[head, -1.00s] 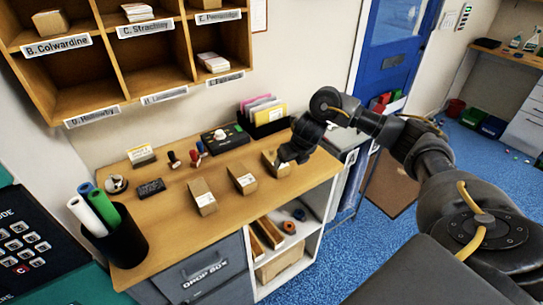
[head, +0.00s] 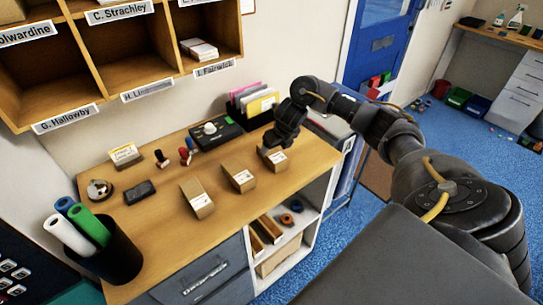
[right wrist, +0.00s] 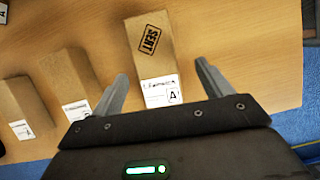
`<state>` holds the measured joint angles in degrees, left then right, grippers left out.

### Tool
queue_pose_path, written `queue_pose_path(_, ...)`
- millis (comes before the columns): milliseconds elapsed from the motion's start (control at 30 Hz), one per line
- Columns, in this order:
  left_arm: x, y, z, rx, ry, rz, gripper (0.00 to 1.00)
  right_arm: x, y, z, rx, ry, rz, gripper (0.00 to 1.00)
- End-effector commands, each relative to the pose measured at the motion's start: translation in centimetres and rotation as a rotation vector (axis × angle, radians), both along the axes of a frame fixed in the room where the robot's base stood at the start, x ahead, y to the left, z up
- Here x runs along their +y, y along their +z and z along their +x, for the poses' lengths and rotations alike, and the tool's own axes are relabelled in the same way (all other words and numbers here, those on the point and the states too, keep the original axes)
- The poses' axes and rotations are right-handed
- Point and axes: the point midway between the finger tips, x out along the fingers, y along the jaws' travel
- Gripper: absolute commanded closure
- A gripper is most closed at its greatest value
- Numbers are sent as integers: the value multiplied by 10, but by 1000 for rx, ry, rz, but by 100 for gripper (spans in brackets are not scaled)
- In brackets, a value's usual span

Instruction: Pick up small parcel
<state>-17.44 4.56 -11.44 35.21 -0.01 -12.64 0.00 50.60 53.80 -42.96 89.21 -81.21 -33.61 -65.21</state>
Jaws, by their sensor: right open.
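Three small brown cardboard parcels with white labels stand in a row on the wooden counter (head: 165,215): a left one (head: 197,199), a middle one (head: 238,178) and a right one (head: 276,160). My right gripper (head: 275,143) is open at the right parcel and hides part of it. In the right wrist view, that parcel (right wrist: 152,50) shows a SENT stamp and a label between my two spread fingers (right wrist: 161,70). A gap shows beside each finger; I cannot tell their height against the parcel. The other two parcels (right wrist: 68,78) lie to the left there. My left gripper is out of view.
Stampers (head: 186,152), a black stamp box (head: 217,132) and a file holder (head: 254,102) stand along the counter's back. A black bin with paper rolls (head: 105,252) is at the left end. Wooden pigeonholes (head: 130,75) hang above. Blue floor lies right of the counter.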

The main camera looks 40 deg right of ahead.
Motion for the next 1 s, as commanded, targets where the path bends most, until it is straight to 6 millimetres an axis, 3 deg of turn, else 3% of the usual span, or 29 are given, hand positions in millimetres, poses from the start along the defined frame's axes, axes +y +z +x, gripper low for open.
queue_pose_path(200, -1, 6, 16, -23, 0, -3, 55, 2, -6, 4, 2, 0, 2, 22)
queue_pose_path(500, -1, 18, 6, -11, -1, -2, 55, 3, -43, 22, 2, 1, 2, 22)
queue_pose_path(800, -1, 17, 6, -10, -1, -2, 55, 2, -48, 24, -1, 2, 0, 22)
queue_pose_path(1000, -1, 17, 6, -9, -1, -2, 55, 2, -48, 24, -1, 2, 0, 48)
